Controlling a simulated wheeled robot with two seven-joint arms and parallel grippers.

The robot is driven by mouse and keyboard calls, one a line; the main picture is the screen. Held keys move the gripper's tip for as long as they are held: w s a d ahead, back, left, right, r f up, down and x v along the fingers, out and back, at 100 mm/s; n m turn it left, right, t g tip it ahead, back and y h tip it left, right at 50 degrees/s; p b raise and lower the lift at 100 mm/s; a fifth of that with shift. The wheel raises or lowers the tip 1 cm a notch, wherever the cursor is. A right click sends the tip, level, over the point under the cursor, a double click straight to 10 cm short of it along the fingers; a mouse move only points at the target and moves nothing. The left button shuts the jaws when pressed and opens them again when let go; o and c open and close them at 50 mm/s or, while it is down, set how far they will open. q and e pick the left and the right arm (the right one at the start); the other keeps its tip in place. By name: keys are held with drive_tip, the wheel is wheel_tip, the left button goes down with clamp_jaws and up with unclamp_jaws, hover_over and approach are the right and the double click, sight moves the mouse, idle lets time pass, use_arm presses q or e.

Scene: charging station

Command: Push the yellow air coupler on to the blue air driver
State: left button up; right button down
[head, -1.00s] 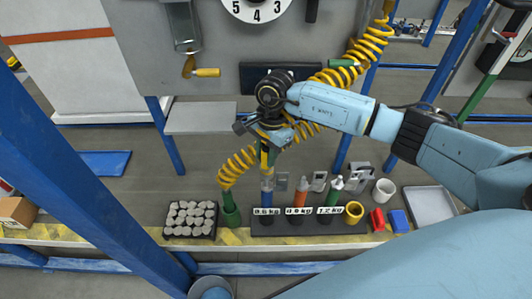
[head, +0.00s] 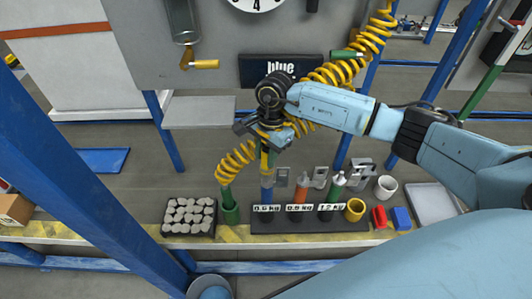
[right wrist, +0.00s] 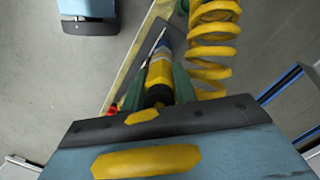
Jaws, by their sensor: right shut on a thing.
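My right gripper (head: 267,152) points down over the row of air drivers, its green fingers shut on the yellow air coupler. The yellow coupler (right wrist: 158,72) shows between the fingers in the right wrist view. The blue air driver (head: 267,189) stands upright in the black holder, below the gripper. In the right wrist view its blue and pale top (right wrist: 166,46) lines up with the far end of the coupler. I cannot tell how far the coupler is seated on it. My left gripper is not in view.
The holder (head: 330,226) also bears red-orange (head: 300,190) and green (head: 337,187) drivers. A tray of grey pieces (head: 189,229) stands left. A panel (head: 281,69) reads "blue".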

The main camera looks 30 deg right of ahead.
drive_tip(key=shift+f+b, duration=1.2)
drive_tip(key=shift+f, duration=0.2)
drive_tip(key=c, duration=1)
unclamp_jaws()
drive_tip(key=shift+c, duration=0.2)
drive_tip(key=shift+r, duration=0.1)
wheel_tip(320, 180, up, 13)
drive_tip(key=d, duration=0.2)
drive_tip(key=shift+w, duration=0.3)
drive_tip(key=shift+a, duration=0.1)
